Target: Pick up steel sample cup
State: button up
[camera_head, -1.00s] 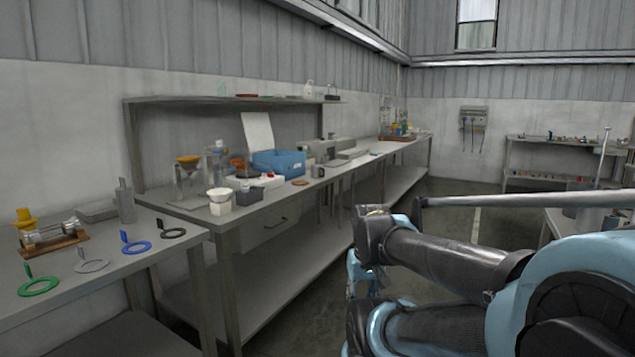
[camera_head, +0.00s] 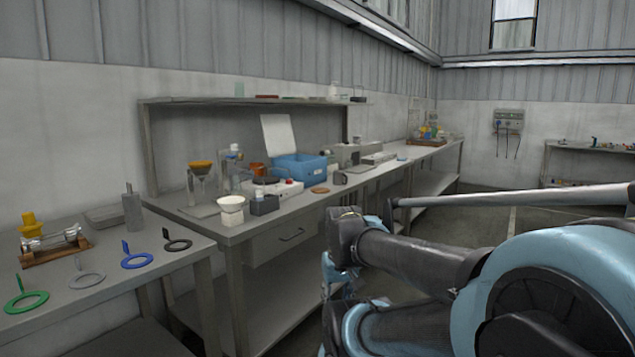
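A small dark grey metallic cup (camera_head: 340,178) stands upright on the long grey bench (camera_head: 215,231), right of a flat round brown disc and in front of the grey instruments. It looks like the steel sample cup, but it is small in the picture. My arm fills the lower right, its bent part well in front of the bench and below the cup in the picture. Nothing visible of my arm touches the cup.
A blue bin (camera_head: 299,168), a white cup-shaped vessel (camera_head: 231,210) and a dark grey box (camera_head: 264,204) share the bench. A nearer table at left holds coloured rings (camera_head: 137,261) and a wooden stand (camera_head: 55,249). A shelf (camera_head: 200,101) overhangs the bench's back.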

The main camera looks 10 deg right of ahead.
aim_at(339, 177)
jog(key=z, duration=0.3)
jog(key=i, duration=1.25)
jog(key=z, duration=0.6)
